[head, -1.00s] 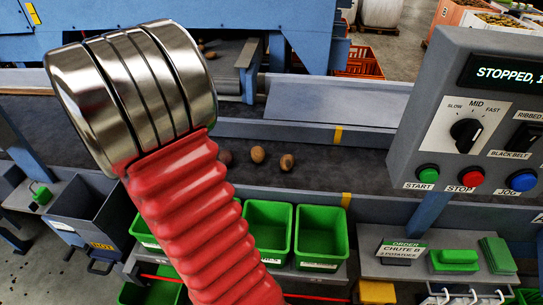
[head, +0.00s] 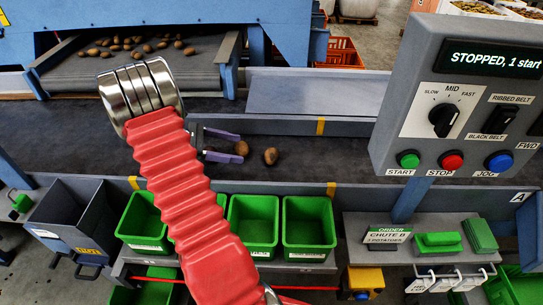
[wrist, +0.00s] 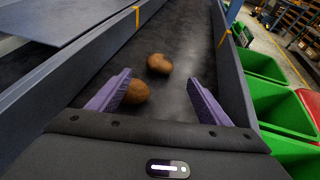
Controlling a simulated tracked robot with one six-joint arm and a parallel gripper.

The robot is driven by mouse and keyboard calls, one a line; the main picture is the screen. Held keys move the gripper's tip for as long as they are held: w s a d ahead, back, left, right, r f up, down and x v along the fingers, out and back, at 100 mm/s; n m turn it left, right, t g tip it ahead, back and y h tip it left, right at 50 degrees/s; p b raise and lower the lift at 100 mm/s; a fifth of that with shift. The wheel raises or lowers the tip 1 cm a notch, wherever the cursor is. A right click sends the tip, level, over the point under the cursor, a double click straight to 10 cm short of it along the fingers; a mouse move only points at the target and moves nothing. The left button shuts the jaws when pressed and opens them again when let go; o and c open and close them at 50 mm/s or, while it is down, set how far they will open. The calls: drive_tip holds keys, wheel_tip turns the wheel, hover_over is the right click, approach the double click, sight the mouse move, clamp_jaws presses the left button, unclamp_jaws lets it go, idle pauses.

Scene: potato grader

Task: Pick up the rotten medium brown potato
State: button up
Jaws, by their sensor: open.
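Two brown potatoes lie on the dark belt: a left one (head: 241,147) and a right one (head: 270,156). My gripper (head: 236,148) is open, its purple fingers either side of the left potato in the head view. In the wrist view this nearer potato (wrist: 136,92) lies beside the left finger, which hides part of it. The farther potato (wrist: 158,63) lies beyond the fingertips and is slightly lumpy. I see no contact clearly. I cannot tell for sure which potato is rotten. My arm hides part of the belt.
The control panel (head: 470,100) at right reads "STOPPED, 1 start". Green bins (head: 308,228) stand before the belt's front rail. Several potatoes lie on the upper conveyor (head: 165,72) at the back. Low side walls edge the belt (head: 340,155), which is bare to the right.

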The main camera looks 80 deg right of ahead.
approach(271, 154)
drive_tip(key=shift+s+d+f, duration=0.75)
drive_tip(key=shift+s, duration=0.2)
drive_tip(key=shift+s+d+f, duration=0.7)
drive_tip(key=shift+s+f, duration=0.05)
drive_tip(key=shift+s, duration=0.2)
drive_tip(key=shift+s, duration=0.1)
drive_tip(key=shift+x, duration=2.55)
drive_tip(key=shift+c, duration=0.4)
drive_tip(key=c, duration=1.1)
